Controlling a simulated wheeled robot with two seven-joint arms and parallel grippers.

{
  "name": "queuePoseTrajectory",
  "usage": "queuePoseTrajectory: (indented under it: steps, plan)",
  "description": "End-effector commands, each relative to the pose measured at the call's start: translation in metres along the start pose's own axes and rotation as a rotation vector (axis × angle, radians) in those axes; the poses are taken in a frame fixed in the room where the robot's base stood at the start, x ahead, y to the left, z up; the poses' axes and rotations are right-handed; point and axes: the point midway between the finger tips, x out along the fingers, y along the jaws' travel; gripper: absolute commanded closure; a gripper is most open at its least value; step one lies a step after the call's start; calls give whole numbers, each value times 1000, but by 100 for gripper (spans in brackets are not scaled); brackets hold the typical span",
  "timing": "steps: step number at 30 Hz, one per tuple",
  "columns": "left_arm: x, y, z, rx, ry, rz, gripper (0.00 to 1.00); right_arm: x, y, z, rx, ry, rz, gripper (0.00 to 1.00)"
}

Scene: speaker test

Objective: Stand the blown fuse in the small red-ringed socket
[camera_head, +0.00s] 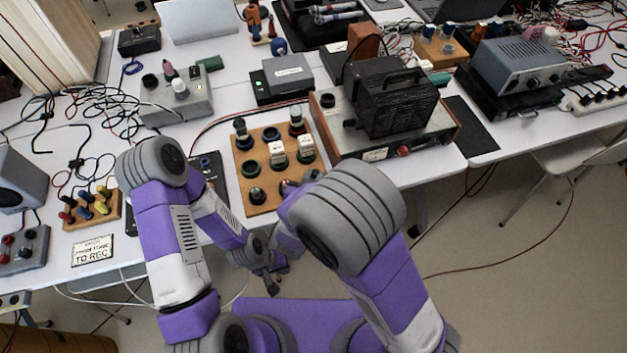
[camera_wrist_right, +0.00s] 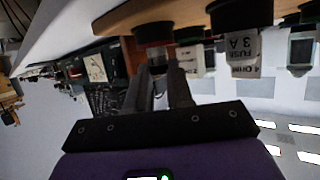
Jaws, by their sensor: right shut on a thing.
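The wooden socket board (camera_head: 237,173) stands on the table in the head view, with several dark round sockets. My right gripper (camera_wrist_right: 166,85) is at the board's near right corner and shut on the blown fuse (camera_wrist_right: 157,60), a small clear and grey cylinder. The wrist view is upside down. There the fuse lines up with the small red-ringed socket (camera_wrist_right: 153,37), and its end meets or overlaps the mouth. I cannot tell how deep it sits. In the head view my right arm partly hides this spot. My left gripper (camera_head: 274,284) hangs empty below the table's front edge; its finger gap is unclear.
A brown-based device with a black caged top (camera_head: 392,97) borders the board on the right. A grey box (camera_head: 178,97) and loose cables lie to the left.

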Motion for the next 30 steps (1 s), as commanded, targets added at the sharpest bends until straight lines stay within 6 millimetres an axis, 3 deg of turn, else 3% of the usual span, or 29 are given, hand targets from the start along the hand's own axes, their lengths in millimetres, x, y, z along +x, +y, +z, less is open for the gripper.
queuePoseTrajectory:
  steps: [14, 15, 19, 30]
  plan:
    - [4, -2, 0, 0, 0, 0, 100, 3, 0, 7, 1, 1, -1, 100]
    - [4, -2, 0, 0, 0, 0, 100, 3, 0, 7, 2, 1, -1, 76]
    - [4, -1, 0, 0, 0, 0, 100, 3, 0, 6, 2, 1, -1, 56]
    - [1, 0, 0, 0, 0, 0, 100, 1, 0, 2, 2, 1, -1, 53]
